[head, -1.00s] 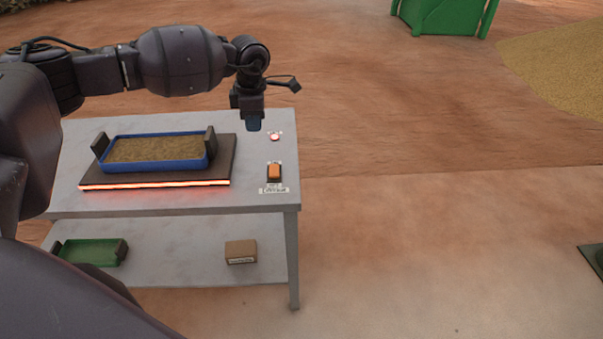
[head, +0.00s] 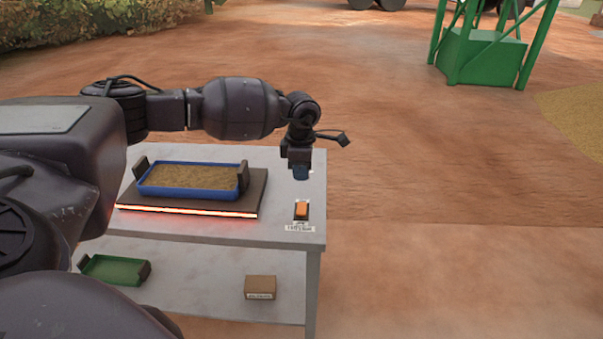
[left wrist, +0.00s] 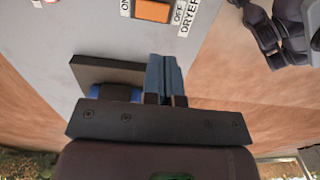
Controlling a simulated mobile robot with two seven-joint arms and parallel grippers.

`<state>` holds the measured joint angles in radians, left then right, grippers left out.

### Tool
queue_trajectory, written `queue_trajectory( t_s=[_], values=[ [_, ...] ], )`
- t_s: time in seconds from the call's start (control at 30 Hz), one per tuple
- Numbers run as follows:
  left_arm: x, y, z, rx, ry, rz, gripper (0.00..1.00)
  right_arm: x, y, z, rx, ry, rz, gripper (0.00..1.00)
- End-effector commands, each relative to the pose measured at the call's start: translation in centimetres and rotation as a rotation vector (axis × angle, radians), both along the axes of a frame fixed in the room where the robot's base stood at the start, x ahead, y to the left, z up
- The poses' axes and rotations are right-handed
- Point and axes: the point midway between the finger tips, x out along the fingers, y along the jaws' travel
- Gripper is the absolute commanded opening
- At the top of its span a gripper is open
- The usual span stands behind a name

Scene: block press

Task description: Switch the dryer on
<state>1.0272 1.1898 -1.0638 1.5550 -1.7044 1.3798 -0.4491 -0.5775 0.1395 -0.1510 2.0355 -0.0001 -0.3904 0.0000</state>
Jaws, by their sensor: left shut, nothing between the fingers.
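The orange rocker switch (head: 302,209) sits at the right front of the grey table, with a DRYER label in front of it. In the left wrist view the switch (left wrist: 152,11) lies at the top edge, between ON and OFF labels. The dryer plate (head: 256,196) is dark, with a glowing orange-red strip along its front edge. A blue tray (head: 190,195) of brown grainy material rests on it. My left gripper (head: 301,173) points down, shut and empty, above the table just behind the switch. Its blue fingertips (left wrist: 163,76) appear together, apart from the switch.
On the lower shelf are a green tray (head: 115,271) and a small brown box (head: 260,287). A dark handle (head: 243,178) stands at the blue tray's right end, left of my gripper. Open ground lies right of the table (head: 318,235).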

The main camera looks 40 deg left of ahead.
Motion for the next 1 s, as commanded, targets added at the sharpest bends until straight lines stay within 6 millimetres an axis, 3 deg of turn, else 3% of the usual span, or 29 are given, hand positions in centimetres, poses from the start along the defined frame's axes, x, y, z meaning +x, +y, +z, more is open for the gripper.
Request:
queue_trajectory(
  t_s=[0.1, 1.0],
  values=[
    [0.0, 0.0, -2.0, 0.0, 0.001, 0.0, 0.0, -0.1, 0.0, -0.3, -0.001, 0.003, 0.0, 0.42],
    [1.3, 0.8, -1.0, 0.0, 0.0, 0.0, 0.0, -0.4, -0.3, -0.9, -0.008, 0.014, 0.005, 0.42]
  ],
)
